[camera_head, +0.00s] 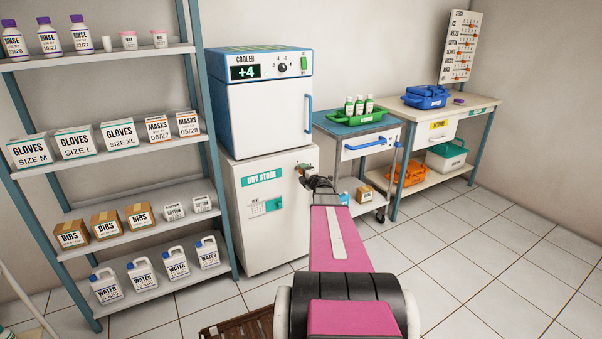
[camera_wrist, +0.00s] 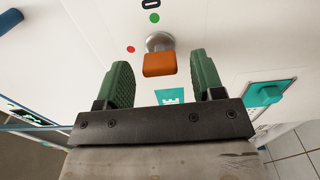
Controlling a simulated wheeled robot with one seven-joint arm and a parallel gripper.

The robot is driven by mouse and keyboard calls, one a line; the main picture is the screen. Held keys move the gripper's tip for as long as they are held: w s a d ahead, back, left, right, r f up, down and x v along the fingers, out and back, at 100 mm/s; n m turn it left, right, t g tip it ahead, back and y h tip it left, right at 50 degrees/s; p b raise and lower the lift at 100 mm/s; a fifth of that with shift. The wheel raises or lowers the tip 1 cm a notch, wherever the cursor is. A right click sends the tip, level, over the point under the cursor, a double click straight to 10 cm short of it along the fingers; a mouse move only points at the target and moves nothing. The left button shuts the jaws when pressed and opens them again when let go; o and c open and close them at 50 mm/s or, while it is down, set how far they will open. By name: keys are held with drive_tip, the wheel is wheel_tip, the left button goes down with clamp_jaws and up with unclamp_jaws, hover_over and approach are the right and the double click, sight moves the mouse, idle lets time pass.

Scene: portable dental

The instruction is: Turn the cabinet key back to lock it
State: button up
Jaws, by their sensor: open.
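The white cabinet (camera_head: 247,233), with a teal "DRY STORE" label, stands below the cooler. In the wrist view, the key with an orange head (camera_wrist: 159,65) sits in a round metal lock (camera_wrist: 160,41) on the white cabinet front. A red dot (camera_wrist: 131,49) is left of the lock and a green dot (camera_wrist: 154,18) is above it. My gripper (camera_wrist: 162,78) is open, its green fingers on either side of the key in the picture, with gaps to both. I cannot tell how deep they reach around it. In the head view, my gripper (camera_head: 318,184) is at the cabinet's upper right front.
The cooler (camera_head: 268,105) rests on the cabinet. A wheeled cart (camera_head: 365,143) stands close on the right, beside my arm. Shelves (camera_head: 142,224) with boxes and jugs stand left. The tiled floor (camera_head: 500,255) at right is clear.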

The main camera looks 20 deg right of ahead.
drive_tip(key=s, duration=0.8)
drive_tip(key=shift+s+d, duration=0.25)
drive_tip(key=shift+d, duration=0.05)
drive_tip(key=shift+a, duration=0.1)
drive_tip(key=s+a+f+m+g, duration=0.2)
drive_tip(key=s+a+m+g, duration=0.4)
drive_tip(key=a, duration=0.5)
drive_tip(key=s+a+f+m+g+h, duration=0.1)
drive_tip(key=s+a+f+m+g, duration=0.2)
drive_tip(key=s+a+m+g, duration=0.3)
drive_tip(key=s+a+f+m+g, duration=0.3)
drive_tip(key=s+a+m+g, duration=0.3)
drive_tip(key=s+a, duration=0.4)
drive_tip(key=a+m, duration=0.1)
drive_tip(key=a, duration=0.5)
drive_tip(key=shift+a+h, duration=0.3)
drive_tip(key=shift+a, duration=0.05)
